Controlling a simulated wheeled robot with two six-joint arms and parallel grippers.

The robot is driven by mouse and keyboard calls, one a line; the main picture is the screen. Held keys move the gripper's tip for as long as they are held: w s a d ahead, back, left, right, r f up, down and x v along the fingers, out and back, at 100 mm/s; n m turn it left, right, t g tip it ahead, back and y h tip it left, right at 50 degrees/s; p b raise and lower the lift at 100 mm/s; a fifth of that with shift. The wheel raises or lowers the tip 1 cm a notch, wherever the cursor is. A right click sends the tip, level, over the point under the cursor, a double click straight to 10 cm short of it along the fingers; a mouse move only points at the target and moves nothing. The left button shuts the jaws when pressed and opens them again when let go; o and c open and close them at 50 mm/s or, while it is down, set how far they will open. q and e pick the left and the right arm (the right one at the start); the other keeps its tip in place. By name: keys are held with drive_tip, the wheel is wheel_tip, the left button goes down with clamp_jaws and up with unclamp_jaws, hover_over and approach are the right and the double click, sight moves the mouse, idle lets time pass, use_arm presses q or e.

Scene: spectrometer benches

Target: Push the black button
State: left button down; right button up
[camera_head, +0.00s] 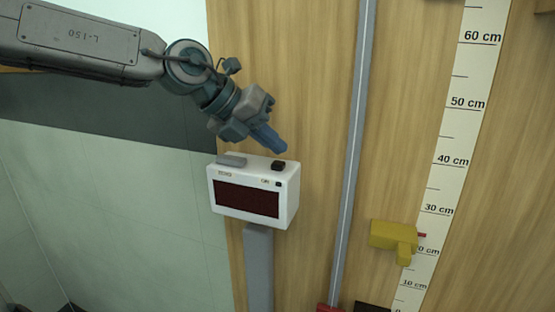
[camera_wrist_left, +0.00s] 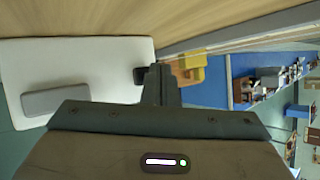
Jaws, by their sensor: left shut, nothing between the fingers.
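The black button (camera_head: 278,165) sits on the top right of a white box (camera_head: 285,207) with a dark red display. A wider grey button (camera_head: 232,160) is on the top left of the box. My left gripper (camera_head: 278,147) comes in from the upper left; its shut, empty blue fingertips point down just above the black button, apparently with a small gap. In the left wrist view the fingertips (camera_wrist_left: 160,70) overlap the right side of the black button (camera_wrist_left: 139,76), and the grey button (camera_wrist_left: 56,99) shows on the left. My right gripper is not in view.
The box is on a grey post (camera_head: 258,270) in front of a wooden panel (camera_head: 300,80). To the right are a vertical grey rail (camera_head: 350,150), a yellow pointer block (camera_head: 393,236) and a centimetre scale (camera_head: 460,130). A small black square (camera_head: 278,184) is on the box's front.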

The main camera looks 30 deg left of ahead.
sight(272, 164)
use_arm(q)
wheel_tip(272, 164, up, 6)
drive_tip(key=p, duration=0.4)
drive_tip(key=shift+f, duration=0.2)
